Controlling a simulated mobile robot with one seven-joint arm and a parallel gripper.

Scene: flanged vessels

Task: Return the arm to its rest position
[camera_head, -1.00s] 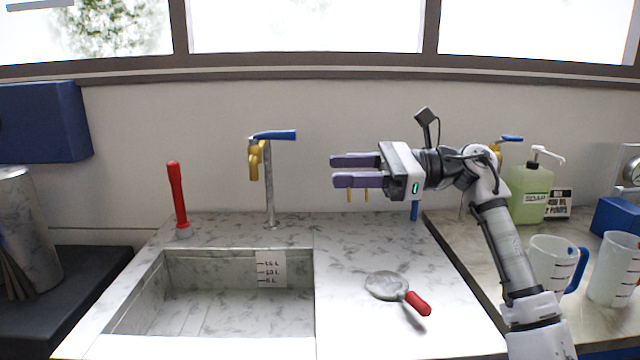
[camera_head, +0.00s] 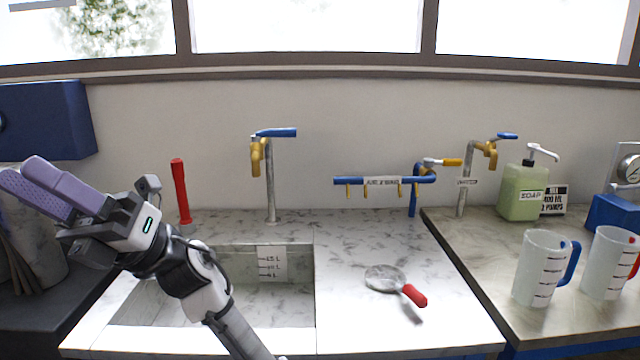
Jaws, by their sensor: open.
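My gripper (camera_head: 28,182) is at the left of the view, raised in front of the sink's left side and the dark counter. Its two purple fingers point up and left and hold nothing that I can see. My forearm crosses the lower left of the view and hides part of the sink (camera_head: 290,290). The gripper is apart from the red-handled tool standing behind the sink.
A red upright handle (camera_head: 180,190) and a tap (camera_head: 269,185) stand behind the sink. A red-handled strainer (camera_head: 385,279) lies on the marble counter. A blue pipe rack (camera_head: 350,181), soap bottle (camera_head: 523,192) and two measuring jugs (camera_head: 540,270) (camera_head: 606,265) are at right.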

